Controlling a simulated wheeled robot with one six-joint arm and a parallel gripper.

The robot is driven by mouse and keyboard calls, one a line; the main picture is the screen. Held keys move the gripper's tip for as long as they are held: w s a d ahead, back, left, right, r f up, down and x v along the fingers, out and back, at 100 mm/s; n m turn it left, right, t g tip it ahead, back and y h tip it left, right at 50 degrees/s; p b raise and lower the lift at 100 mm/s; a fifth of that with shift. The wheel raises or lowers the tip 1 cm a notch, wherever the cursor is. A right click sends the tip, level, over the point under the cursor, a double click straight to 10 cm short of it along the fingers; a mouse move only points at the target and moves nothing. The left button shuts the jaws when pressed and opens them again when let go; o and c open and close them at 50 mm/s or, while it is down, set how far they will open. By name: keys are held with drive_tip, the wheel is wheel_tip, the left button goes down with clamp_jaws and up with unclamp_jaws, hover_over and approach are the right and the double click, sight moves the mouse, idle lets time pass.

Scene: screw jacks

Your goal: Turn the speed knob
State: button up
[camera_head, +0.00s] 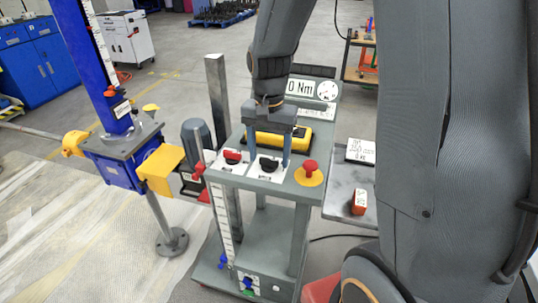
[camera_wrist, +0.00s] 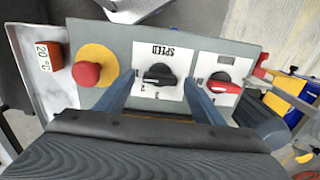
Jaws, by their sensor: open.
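The speed knob (camera_wrist: 158,75) is black and sits on a white plate marked SPEED, with its pointer lying roughly sideways in the wrist view. In the head view the black knob (camera_head: 268,165) is on the grey console top. My gripper (camera_head: 268,156) points down over it. The two blue-grey fingers stand open, one on each side of the knob; they also show in the wrist view (camera_wrist: 158,80). A gap shows between each finger and the knob. Whether the fingertips reach the plate I cannot tell.
A red selector knob (camera_wrist: 222,86) is close beside one finger. A red mushroom button (camera_head: 310,169) on a yellow disc is on the other side. A yellow-black device (camera_head: 290,138) and a torque display (camera_head: 300,87) stand behind. A side shelf (camera_head: 340,190) holds a small orange block (camera_head: 359,203).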

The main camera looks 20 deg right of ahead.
sight(269, 159)
wheel_tip(269, 159, up, 8)
drive_tip(key=shift+f+b, duration=0.25)
drive_tip(key=shift+b, duration=0.6)
